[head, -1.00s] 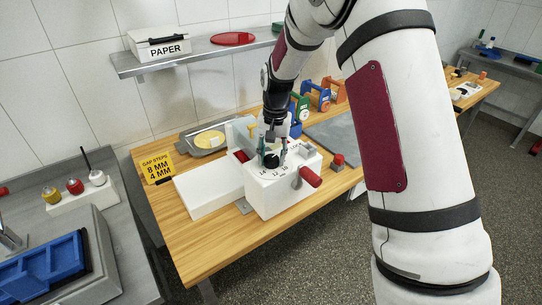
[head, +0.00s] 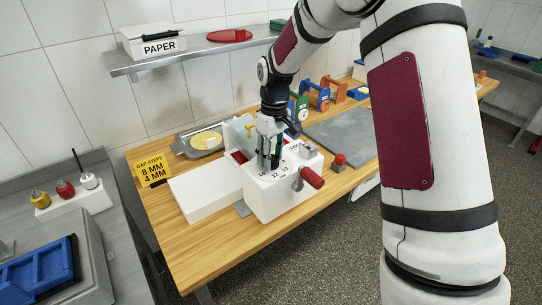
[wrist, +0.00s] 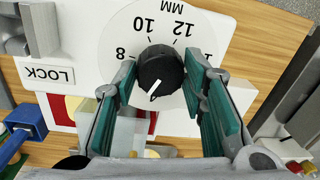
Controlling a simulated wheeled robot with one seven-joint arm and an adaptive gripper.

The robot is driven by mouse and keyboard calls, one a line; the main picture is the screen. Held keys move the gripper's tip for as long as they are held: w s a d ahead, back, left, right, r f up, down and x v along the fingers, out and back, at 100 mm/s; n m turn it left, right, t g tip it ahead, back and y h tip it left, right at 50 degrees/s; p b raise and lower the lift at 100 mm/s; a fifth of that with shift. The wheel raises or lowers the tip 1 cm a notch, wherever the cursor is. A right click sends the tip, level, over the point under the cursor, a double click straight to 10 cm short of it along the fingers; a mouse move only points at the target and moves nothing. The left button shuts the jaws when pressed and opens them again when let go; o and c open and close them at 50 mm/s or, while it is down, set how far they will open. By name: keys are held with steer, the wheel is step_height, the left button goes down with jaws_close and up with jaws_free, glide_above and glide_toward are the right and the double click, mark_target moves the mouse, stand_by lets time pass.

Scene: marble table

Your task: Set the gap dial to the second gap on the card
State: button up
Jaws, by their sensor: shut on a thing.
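The yellow card (head: 153,170) stands at the table's left back and reads "GAP STEPS 8 MM 4 MM". The white machine (head: 272,203) has the gap dial on its top. In the wrist view the black dial knob (wrist: 160,70) sits on a round white scale (wrist: 168,22). Readable marks are 8, 10 and 12.
A LOCK label (wrist: 46,74) is beside the dial. A red-handled crank (head: 311,178) sticks out of the machine's front right. Behind are a tray (head: 183,147) and blue and orange holders (head: 317,95). A small red block (head: 339,161) is at right.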

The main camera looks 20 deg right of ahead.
mark_target(272, 156)
steer(key=shift+n, duration=2.3)
steer(key=o, duration=1.2)
steer(key=r, duration=1.2)
steer(key=shift+w+d, duration=0.25)
steer(key=shift+w, duration=0.1)
